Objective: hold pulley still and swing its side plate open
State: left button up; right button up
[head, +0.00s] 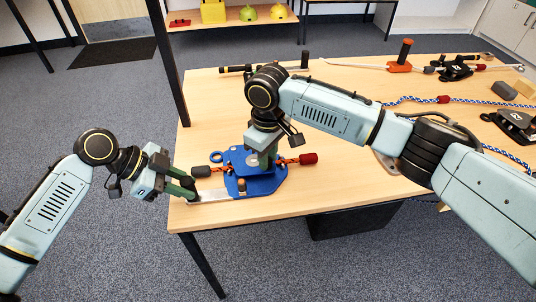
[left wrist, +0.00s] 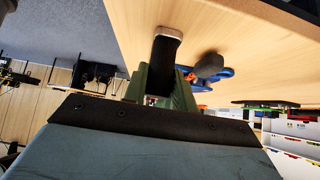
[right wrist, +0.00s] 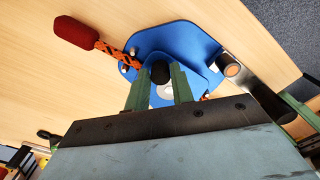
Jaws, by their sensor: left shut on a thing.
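The blue pulley (head: 262,184) lies flat near the table's front left corner; it also shows in the right wrist view (right wrist: 190,40). An orange-black rope (right wrist: 108,48) runs through it, with a red end (head: 308,159) and a dark grey end (head: 200,171).
Blue-white rope (head: 470,100), an orange-handled tool (head: 400,62) and black devices (head: 515,122) lie at the right. A dark post (head: 168,65) stands at the left edge.

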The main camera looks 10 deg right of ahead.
grip_shut()
jog(key=shift+w+d, duration=0.1)
jog(key=shift+w, duration=0.05)
jog(key=shift+w+d+n, duration=0.6)
jog(key=shift+w+n, duration=0.25)
jog(key=shift+n, duration=0.35)
jog(key=w+n, duration=0.3)
jog(key=w+d+n, duration=0.1)
jog(key=w+n, duration=0.1)
jog(key=n, duration=0.1)
jog(key=shift+w+d, duration=0.2)
jog(key=shift+w, duration=0.2)
jog(key=shift+w+a+r+n, duration=0.1)
jog(key=shift+w+a+n, duration=0.05)
jog(key=shift+w+n, duration=0.7)
jog(key=shift+w+a+n, duration=0.1)
jog(key=shift+w+n, duration=0.7)
jog(key=shift+n, duration=0.05)
jog(key=shift+w+n, duration=0.15)
jog(key=shift+n, duration=0.15)
